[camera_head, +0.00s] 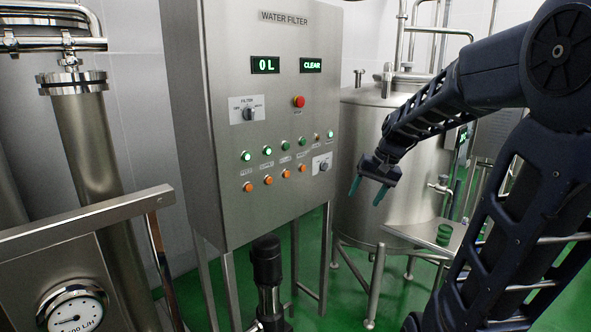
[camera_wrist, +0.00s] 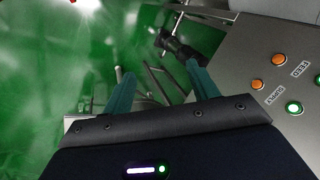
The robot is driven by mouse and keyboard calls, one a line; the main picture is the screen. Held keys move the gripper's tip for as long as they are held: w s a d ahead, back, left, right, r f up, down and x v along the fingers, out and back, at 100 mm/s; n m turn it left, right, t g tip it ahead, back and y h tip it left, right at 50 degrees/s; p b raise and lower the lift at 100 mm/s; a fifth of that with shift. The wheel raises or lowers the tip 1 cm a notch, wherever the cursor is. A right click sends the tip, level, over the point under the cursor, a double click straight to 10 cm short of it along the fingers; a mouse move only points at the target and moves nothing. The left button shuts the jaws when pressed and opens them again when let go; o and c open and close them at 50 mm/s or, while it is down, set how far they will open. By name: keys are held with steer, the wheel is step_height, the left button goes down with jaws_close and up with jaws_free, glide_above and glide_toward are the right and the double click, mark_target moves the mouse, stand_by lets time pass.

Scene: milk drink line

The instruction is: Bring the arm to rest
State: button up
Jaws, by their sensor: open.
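My gripper (camera_head: 368,188) is at the end of my dark blue arm, in front of the steel tank and to the right of the water filter panel (camera_head: 270,120). Its two teal fingers point down and stand apart, with nothing between them. In the wrist view my gripper (camera_wrist: 155,85) also shows open and empty. The panel's orange buttons (camera_wrist: 281,58) are at the right there, clear of the fingers. The panel displays read "0 L" and "CLEAR".
A steel tank (camera_head: 375,180) stands behind my gripper. A black-topped pump (camera_head: 267,262) stands below the panel. At the left are a steel pipe column (camera_head: 95,150) and a round gauge (camera_head: 72,310). Green floor lies below.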

steer(key=s+d+t+h, duration=0.1)
steer(key=s+d, duration=0.3)
steer(key=s, duration=0.2)
steer(key=s+d+n+t+h, duration=0.1)
steer(key=s+d+t+h, duration=0.1)
steer(key=s, duration=0.4)
steer(key=shift+s+d+r+n+h, duration=0.2)
steer(key=shift+d+r+n+h, duration=0.15)
steer(key=shift+d, duration=0.5)
